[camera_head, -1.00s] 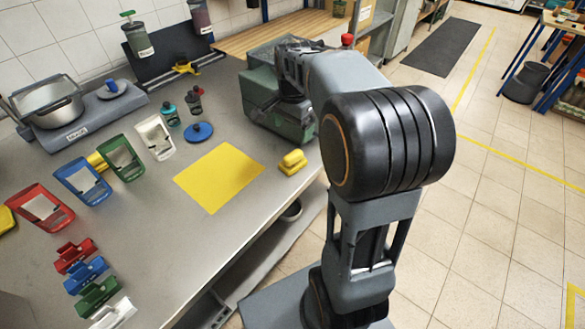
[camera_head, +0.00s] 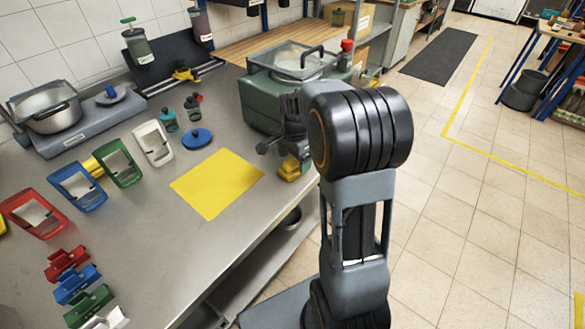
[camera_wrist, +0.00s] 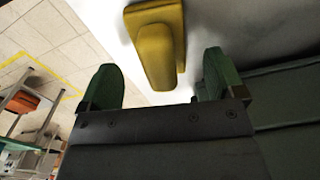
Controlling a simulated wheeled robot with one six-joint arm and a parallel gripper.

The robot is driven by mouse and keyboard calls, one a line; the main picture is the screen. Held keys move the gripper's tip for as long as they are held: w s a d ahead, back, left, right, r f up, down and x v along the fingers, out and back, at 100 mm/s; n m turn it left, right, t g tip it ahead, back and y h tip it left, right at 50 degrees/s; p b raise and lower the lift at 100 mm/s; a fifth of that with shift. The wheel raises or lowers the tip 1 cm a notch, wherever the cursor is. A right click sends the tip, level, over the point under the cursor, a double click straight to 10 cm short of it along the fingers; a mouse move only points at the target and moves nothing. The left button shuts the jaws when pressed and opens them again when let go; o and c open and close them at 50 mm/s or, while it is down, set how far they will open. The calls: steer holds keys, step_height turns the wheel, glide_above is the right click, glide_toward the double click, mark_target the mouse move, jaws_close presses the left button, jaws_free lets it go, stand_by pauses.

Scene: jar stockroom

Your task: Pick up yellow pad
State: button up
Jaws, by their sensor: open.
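The yellow pad (camera_head: 288,169) lies near the front edge of the metal bench, right of a flat yellow sheet (camera_head: 217,184). My arm partly covers it in the head view. In the wrist view the yellow pad (camera_wrist: 156,45) shows a raised grip on a flat base, ahead of my gripper and centred between its fingers. The pad's grip reaches close to the fingertip line in that picture; I cannot tell the exact gap.
A green machine (camera_head: 262,100) with a clear lid stands just behind the pad. A blue round lid (camera_head: 197,138) and small bottles stand farther left. Coloured frames and clips line the left of the bench. Open floor lies right of the bench.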

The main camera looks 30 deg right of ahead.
mark_target(294, 165)
steer(key=shift+f, duration=1.55)
steer(key=shift+c, duration=0.4)
steer(key=c, duration=0.9)
steer(key=shift+r, duration=0.15)
steer(key=shift+c, duration=0.2)
steer(key=shift+r, duration=0.7)
steer(key=s+d+r, duration=0.6)
steer(key=s+r, duration=0.5)
steer(key=s, duration=0.1)
steer(key=shift+s+r+p, duration=0.2)
steer(key=shift+s+p, duration=0.1)
steer(key=shift+p, duration=0.15)
steer(key=shift+d, duration=0.1)
